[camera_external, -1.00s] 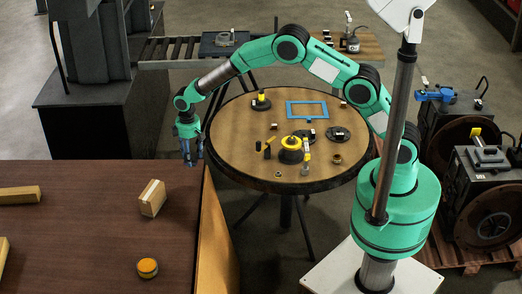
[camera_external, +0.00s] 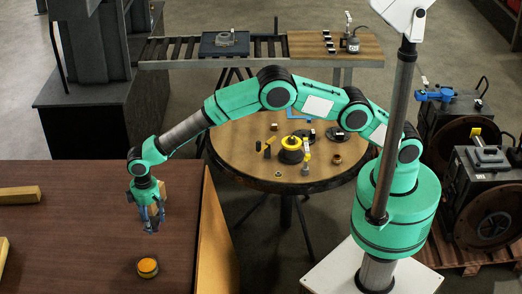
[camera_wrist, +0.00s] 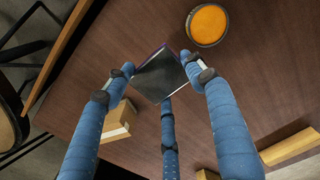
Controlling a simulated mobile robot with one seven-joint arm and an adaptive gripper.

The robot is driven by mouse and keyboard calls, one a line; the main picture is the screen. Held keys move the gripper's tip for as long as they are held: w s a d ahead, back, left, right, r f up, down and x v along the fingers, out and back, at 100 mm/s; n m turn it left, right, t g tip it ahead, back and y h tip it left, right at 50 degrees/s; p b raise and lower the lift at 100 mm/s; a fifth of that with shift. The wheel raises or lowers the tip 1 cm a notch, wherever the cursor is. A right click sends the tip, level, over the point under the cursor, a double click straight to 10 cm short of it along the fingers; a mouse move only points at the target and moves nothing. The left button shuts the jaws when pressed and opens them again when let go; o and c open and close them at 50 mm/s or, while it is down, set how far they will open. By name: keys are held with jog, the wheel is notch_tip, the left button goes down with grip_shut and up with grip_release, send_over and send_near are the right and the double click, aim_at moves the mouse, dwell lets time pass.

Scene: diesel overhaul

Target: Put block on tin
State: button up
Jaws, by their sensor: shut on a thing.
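My gripper (camera_external: 151,222) is over the brown table, above and behind the tin. In the wrist view its blue fingers are shut on a dark, square-faced block (camera_wrist: 160,76) with thin purple and pale edges. In the external view the fingers mostly hide this block. The round tin (camera_external: 147,267) has an orange top and a dark side and stands on the table near its front right. In the wrist view the tin (camera_wrist: 208,24) is at the top, apart from the held block. Nothing lies on its top.
A tan box with a pale stripe (camera_wrist: 118,121) stands on the table (camera_external: 75,225), partly hidden behind my gripper in the external view. Wooden bars (camera_external: 18,195) lie at the left. The table around the tin is clear. A round table (camera_external: 230,160) with small parts stands behind.

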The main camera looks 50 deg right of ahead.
jog(key=s+a, duration=0.7)
jog(key=shift+s+a, duration=0.15)
jog(key=shift+s, duration=0.25)
jog(key=shift+r, duration=0.1)
jog(key=b, duration=0.1)
send_over(151, 269)
jog(key=shift+f, duration=3.1)
jog(key=shift+f, duration=0.15)
jog(key=shift+f+b, duration=0.55)
jog(key=shift+f, duration=1.2)
jog(key=shift+f, duration=0.15)
jog(key=o, duration=1.3)
